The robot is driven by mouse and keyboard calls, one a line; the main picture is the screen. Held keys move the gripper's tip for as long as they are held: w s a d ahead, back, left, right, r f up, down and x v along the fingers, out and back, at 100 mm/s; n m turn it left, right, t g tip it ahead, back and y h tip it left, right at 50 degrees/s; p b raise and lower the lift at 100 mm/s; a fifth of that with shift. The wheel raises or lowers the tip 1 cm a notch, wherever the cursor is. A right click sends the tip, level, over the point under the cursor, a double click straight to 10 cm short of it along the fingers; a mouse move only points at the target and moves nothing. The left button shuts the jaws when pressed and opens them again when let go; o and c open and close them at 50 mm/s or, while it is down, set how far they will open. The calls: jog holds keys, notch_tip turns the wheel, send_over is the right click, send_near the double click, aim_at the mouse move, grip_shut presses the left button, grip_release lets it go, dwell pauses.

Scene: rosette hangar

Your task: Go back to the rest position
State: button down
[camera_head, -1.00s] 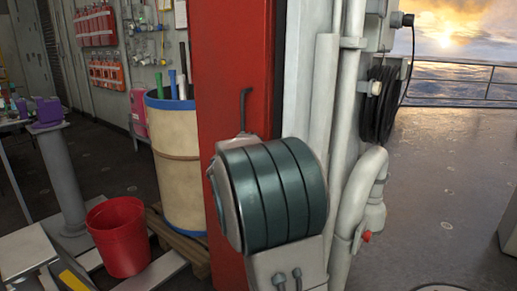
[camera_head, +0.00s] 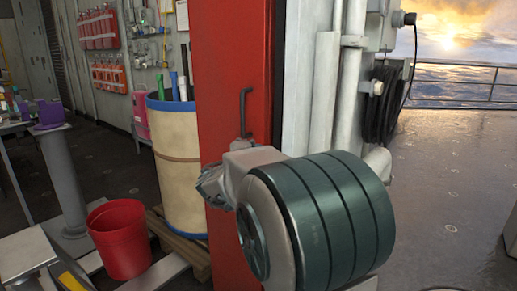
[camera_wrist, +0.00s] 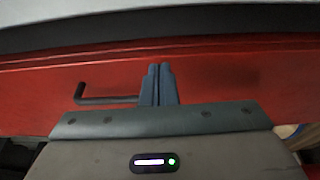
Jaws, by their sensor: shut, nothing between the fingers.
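In the wrist view my gripper (camera_wrist: 158,84) is shut, its two dark fingers side by side with nothing between them. Behind the fingers is a red panel (camera_wrist: 215,80), with a dark bent handle (camera_wrist: 105,100) to their left. In the head view the red panel (camera_head: 232,70) stands upright in the middle, with the dark handle (camera_head: 243,110) on it. My arm's large dark-green joint covers the lower middle of that view. I cannot tell from the wrist view whether the fingers touch the handle or panel.
A red bucket (camera_head: 118,240) and a cream drum (camera_head: 178,150) on a pallet stand at left. White pipes (camera_head: 350,90) rise right of the panel. Open deck (camera_head: 450,170) lies at right, with a railing (camera_head: 470,82) behind.

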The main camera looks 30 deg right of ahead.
jog(key=s+a+m+g+y+p, duration=0.2)
jog(key=s+m+g+y+p, duration=0.5)
jog(key=s+p, duration=1)
jog(key=s+a+r+m+g+y+p, duration=0.1)
jog(key=s+a+y+p, duration=0.4)
jog(key=s+a, duration=0.7)
notch_tip(320, 180, up, 2)
jog(key=a+g+y, duration=0.1)
jog(key=a, duration=0.1)
jog(key=shift+a+m, duration=0.3)
jog(key=shift+a, duration=0.05)
